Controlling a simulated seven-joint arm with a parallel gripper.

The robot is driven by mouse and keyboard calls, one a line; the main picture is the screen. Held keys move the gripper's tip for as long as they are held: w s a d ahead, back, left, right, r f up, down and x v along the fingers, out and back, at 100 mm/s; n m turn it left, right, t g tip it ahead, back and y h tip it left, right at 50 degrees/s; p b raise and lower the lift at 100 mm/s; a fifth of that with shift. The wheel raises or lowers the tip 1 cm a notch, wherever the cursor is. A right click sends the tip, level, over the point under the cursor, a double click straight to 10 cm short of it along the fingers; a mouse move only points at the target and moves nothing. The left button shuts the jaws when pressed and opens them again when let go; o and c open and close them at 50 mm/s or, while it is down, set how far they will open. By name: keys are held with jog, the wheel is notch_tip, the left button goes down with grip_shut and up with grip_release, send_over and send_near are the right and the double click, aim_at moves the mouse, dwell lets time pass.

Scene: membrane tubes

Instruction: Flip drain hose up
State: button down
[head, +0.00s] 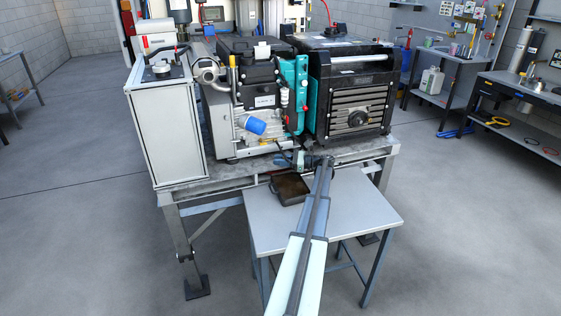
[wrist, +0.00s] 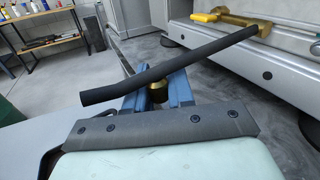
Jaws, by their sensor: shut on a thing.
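The black drain hose (wrist: 130,82) runs across the wrist view, from a brass fitting (wrist: 238,20) on the machine at upper right to its free end at left. It bends slightly along its length and lies nearly level. My gripper (wrist: 158,90) has its blue fingers closed on a small brass piece (wrist: 158,93) just under the hose. The hose passes over the fingers; whether the brass piece is fixed to it is hidden. In the head view my gripper (head: 303,159) is at the machine's front lower edge, where the hose is too small to make out clearly.
The machine (head: 262,100) stands on a metal bench (head: 190,196). A dark drip tray (head: 289,188) sits below on a low grey table (head: 335,215). A black-and-teal unit (head: 350,95) is at right and a white cabinet (head: 168,125) at left. Floor in front is open.

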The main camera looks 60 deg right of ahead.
jog(key=shift+r, duration=0.15)
notch_tip(320, 180, up, 12)
jog(key=w+d+m+g, duration=0.1)
jog(key=w+d+m, duration=0.1)
jog(key=shift+r, duration=0.15)
jog(key=c, duration=1.7)
grip_release()
jog(key=shift+a+r, duration=0.2)
jog(key=shift+a, duration=0.05)
jog(key=shift+o, duration=1)
jog(key=shift+d+f+m+g, duration=0.15)
jog(key=shift+m+g, duration=0.15)
jog(key=o, duration=0.4)
jog(key=shift+w+d+f, duration=0.1)
jog(key=shift+d+f, duration=0.05)
jog(key=shift+o, duration=0.2)
jog(key=v, duration=1.4)
